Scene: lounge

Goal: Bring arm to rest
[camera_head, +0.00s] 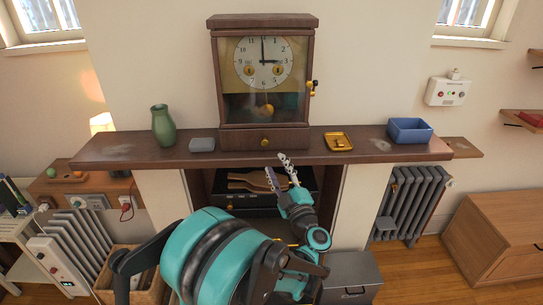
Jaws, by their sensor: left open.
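My teal and grey left arm rises from the bottom middle. Its left gripper (276,164) is open, with nothing seen between its fingers. It shows in front of the mantel shelf's front edge, below the wooden clock (264,136). My right gripper is not in view.
On the mantel shelf (370,150) stand a green vase (163,126), a grey box (202,145), a small yellow tray (338,142) and a blue bin (409,131). Below are a dark recess (262,201), a grey case (352,275) and radiators (410,205). Floor shows at right.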

